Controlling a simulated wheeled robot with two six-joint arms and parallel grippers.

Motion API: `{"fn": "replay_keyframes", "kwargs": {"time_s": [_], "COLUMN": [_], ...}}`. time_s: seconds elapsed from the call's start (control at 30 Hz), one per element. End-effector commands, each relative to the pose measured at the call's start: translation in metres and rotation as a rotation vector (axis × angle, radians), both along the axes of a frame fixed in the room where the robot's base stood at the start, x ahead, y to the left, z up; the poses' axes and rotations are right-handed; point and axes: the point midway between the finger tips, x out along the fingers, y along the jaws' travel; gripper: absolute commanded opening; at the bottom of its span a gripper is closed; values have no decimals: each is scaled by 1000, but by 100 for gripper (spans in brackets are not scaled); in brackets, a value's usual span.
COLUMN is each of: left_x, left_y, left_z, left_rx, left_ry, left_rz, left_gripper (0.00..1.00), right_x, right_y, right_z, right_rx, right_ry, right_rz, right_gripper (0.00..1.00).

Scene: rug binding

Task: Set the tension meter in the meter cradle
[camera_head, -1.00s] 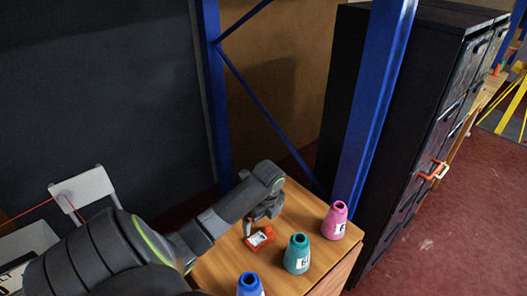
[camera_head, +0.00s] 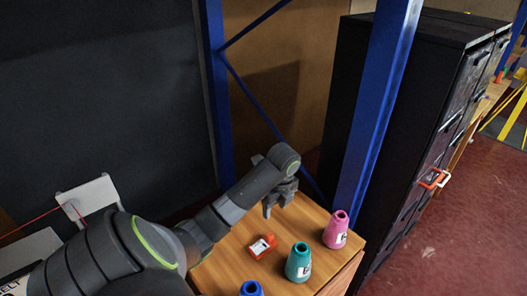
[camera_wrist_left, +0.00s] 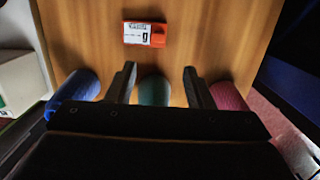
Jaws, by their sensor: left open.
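A small orange-red block with a white labelled face, which looks like the tension meter (camera_head: 262,246), lies on the wooden table top. It also shows in the left wrist view (camera_wrist_left: 145,34), ahead of the fingers. My left gripper (camera_head: 277,205) is open and empty, above the table and apart from the block, on its far side in the head view. Its two fingers are spread in the left wrist view (camera_wrist_left: 159,76). I cannot make out a separate meter cradle in these frames. My right gripper is not in view.
A teal cone (camera_head: 299,263), a pink cone (camera_head: 336,231) and a blue cone (camera_head: 251,288) stand along the front of the wooden table (camera_head: 225,263). A blue upright post (camera_head: 375,110) and a black cabinet (camera_head: 420,110) stand behind and to the right. Wood around the block is clear.

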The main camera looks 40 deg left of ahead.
Motion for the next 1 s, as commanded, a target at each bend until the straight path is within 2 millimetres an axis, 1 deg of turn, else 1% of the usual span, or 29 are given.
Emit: {"fn": "replay_keyframes", "kwargs": {"time_s": [0.03,0.47,0.5,0.57,0.63,0.7,0.87,1.0], "left_x": [0,1,0,0,0,0,0,-2], "left_y": [1,6,7,8,9,10,11,11], "left_z": [-11,-56,-64,-75,-81,-89,-98,-115], "left_rx": [1,-1,-3,-1,-3,-2,-2,-4], "left_ry": [-1,0,3,2,2,2,1,4], "left_rz": [0,0,1,1,1,1,0,1], "left_gripper": [47,47,47,47,47,47,47,47], "right_x": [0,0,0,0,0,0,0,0], "right_y": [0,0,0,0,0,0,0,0], "right_z": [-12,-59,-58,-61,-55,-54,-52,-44], "right_rx": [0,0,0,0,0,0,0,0], "right_ry": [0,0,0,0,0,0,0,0], "right_rz": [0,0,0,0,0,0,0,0], "right_gripper": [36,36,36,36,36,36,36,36]}}
